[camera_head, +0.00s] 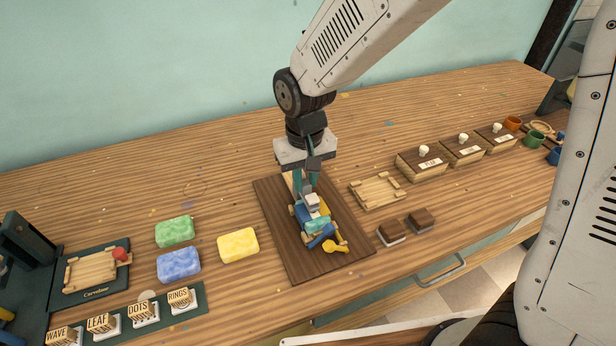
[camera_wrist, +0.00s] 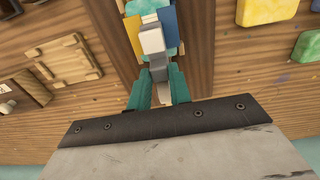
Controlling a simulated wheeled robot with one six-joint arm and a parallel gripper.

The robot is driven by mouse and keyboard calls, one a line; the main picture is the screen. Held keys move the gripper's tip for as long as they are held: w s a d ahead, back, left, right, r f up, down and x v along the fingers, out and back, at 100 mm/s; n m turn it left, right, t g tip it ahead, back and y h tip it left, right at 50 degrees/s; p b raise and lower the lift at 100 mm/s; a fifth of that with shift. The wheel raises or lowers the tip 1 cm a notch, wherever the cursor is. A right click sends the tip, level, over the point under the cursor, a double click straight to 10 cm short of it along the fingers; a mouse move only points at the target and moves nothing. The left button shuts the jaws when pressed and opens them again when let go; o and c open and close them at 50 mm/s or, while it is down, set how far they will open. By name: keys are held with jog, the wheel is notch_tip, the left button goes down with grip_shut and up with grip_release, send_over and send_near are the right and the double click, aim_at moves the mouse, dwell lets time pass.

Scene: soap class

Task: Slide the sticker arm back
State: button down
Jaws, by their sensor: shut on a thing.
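A small device with blue, teal and yellow parts (camera_head: 318,228) stands on a dark wooden board (camera_head: 310,270) near the middle of the counter. Its pale grey arm piece (camera_head: 312,200) rises at the back of the device; in the wrist view it shows as a pale block with a grey stem (camera_wrist: 152,42). My gripper (camera_head: 306,190) reaches down over the board from above, its teal fingers shut on the grey piece. In the wrist view the fingers (camera_wrist: 159,82) sit on both sides of the stem. The fingers and wrist hide part of the device's back.
Green (camera_head: 174,231), blue (camera_head: 179,265) and yellow (camera_head: 238,245) soap-like blocks lie left of the board. A wooden frame tray (camera_head: 377,190) and two dark brown blocks (camera_head: 391,233) lie to its right. Labelled stamps stand on a green mat (camera_head: 190,309) at front left.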

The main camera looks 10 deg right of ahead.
jog(key=w, duration=0.2)
jog(key=w+a, duration=0.1)
jog(key=w, duration=0.2)
jog(key=w+a, duration=0.1)
jog(key=w, duration=0.2)
jog(key=shift+a, duration=0.15)
jog(key=shift+w+r, duration=0.1)
jog(key=shift+w, duration=0.1)
jog(key=shift+a, duration=0.1)
jog(key=c, duration=1.3)
grip_release()
jog(key=shift+w, duration=0.1)
notch_tip(320, 180, up, 8)
jog(key=shift+f, duration=0.15)
